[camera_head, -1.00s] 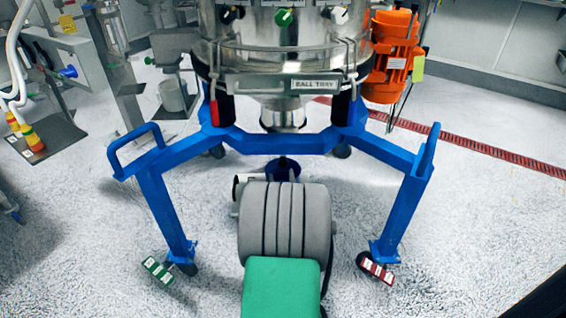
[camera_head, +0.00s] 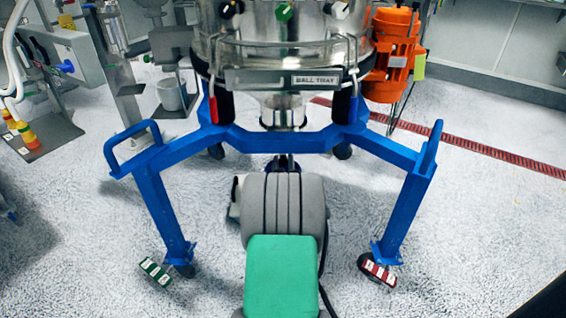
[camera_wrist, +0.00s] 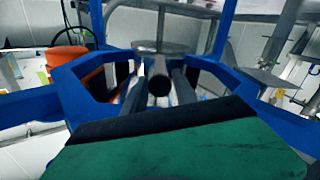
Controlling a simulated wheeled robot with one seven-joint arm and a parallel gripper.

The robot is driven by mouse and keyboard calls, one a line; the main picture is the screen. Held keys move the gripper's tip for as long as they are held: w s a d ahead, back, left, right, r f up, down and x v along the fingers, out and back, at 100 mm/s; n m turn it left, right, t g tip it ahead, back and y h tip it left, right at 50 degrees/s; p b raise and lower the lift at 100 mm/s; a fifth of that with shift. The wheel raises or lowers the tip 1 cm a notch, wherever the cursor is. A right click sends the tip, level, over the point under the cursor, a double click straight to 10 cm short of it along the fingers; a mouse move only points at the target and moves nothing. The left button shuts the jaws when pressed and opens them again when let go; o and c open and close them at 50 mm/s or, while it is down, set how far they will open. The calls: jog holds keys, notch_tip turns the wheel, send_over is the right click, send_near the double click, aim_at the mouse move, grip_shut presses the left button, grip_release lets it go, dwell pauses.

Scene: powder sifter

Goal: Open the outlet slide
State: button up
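The sifter has a steel body (camera_head: 283,45) and a conical outlet (camera_head: 283,110) underneath, above the blue frame's crossbar. I cannot clearly make out the outlet slide in the head view. In the wrist view, a round dark-ended bar (camera_wrist: 159,86), possibly the slide's handle, points toward the camera. My gripper (camera_wrist: 160,76) shows there as two dark fingers, apart, one on each side of the bar. I cannot tell whether they touch it. In the head view my arm hides most of the gripper, below the crossbar.
The blue frame (camera_head: 283,143) surrounds the work area, with legs left (camera_head: 162,205) and right (camera_head: 405,212). An orange motor (camera_head: 392,50) hangs at the right. Steel equipment with a grey container (camera_head: 172,94) stands at the left.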

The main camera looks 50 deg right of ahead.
grip_shut()
dwell(1.0)
